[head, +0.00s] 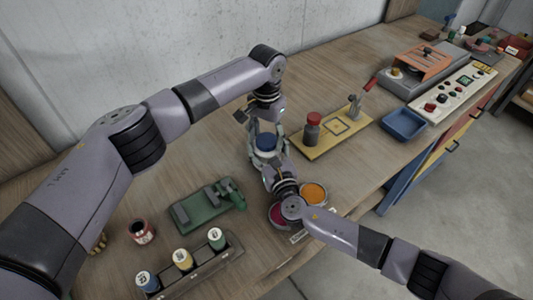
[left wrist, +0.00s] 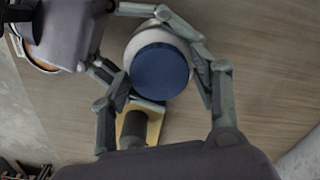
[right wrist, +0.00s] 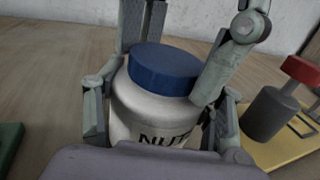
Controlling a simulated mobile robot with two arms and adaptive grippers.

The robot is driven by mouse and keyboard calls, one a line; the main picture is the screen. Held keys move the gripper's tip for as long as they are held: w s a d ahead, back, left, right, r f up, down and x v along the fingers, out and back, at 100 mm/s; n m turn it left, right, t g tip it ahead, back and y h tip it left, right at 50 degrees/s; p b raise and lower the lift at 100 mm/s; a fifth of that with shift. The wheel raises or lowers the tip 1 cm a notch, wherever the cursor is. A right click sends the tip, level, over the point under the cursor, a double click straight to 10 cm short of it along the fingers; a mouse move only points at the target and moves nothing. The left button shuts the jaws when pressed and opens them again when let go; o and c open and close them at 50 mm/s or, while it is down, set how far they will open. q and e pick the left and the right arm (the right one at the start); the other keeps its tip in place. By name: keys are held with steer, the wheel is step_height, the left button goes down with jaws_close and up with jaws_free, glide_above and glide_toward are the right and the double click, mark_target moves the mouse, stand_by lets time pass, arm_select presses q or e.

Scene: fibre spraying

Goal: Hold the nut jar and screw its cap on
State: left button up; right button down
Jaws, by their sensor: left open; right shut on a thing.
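The white nut jar (right wrist: 150,115) stands upright, part of its lettering showing. Its blue cap (right wrist: 165,69) sits on top and looks level; whether it is threaded cannot be told. In the head view the blue cap (head: 266,142) shows between my grippers. My right gripper (right wrist: 163,115) is shut around the jar's body, one finger on each side. My left gripper (left wrist: 163,88) comes from above and is open, its fingers on either side of the cap (left wrist: 160,70). A gap shows between the cap and the right-hand finger. The jar's base is hidden.
A green fixture (head: 205,208), a bottle rack (head: 200,265) and pink and orange bowls (head: 313,194) are nearer. A blue tray (head: 404,124) lies farther right.

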arm_select(q)
steer(key=c, duration=1)
steer(key=m, duration=0.8)
steer(key=o, duration=1.3)
steer(key=shift+r, duration=0.1)
steer(key=shift+r, duration=2.15)
